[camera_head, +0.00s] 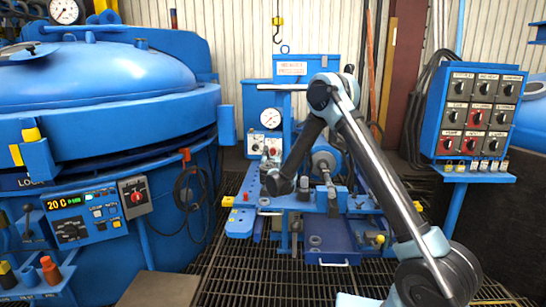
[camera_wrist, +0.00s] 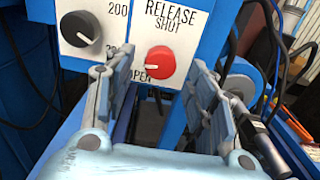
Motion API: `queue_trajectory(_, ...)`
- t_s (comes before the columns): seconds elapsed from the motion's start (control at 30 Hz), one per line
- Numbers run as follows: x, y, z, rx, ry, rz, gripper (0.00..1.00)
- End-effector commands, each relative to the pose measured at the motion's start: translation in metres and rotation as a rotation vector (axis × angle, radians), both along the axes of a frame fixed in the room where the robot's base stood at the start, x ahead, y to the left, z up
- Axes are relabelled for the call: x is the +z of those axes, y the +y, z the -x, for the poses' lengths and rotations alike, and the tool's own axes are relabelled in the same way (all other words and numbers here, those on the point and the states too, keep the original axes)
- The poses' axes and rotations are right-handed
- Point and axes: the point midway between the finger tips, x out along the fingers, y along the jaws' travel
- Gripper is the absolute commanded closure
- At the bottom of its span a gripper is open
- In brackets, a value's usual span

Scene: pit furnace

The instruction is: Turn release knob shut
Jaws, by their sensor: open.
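The red release knob (camera_wrist: 161,62) sits on a white panel marked RELEASE, with SHUT above it and OPEN to its lower left. In the head view the knob (camera_head: 273,151) is small, on the front of the blue press unit. My gripper (camera_wrist: 160,73) is open, with one finger on each side of the knob in the picture. I see no clear contact with it. In the head view my gripper (camera_head: 271,168) is just in front of the knob panel and partly hides it.
A black knob (camera_wrist: 80,29) with a 200 scale is left of the release knob. A pressure gauge (camera_head: 271,118) is above the panel. The blue furnace (camera_head: 100,120) fills the left, and a switch box (camera_head: 480,110) stands right. Grating floor (camera_head: 225,270) is open in front.

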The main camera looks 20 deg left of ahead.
Motion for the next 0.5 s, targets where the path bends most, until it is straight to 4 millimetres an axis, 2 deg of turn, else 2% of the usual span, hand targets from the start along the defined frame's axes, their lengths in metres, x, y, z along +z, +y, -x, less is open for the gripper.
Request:
queue_trajectory(0.2, 0.0, 0.005, -0.022, -0.002, 0.0, 0.0, 0.49)
queue_trajectory(0.5, 0.0, 0.006, -0.027, -0.001, 0.0, 0.0, 0.49)
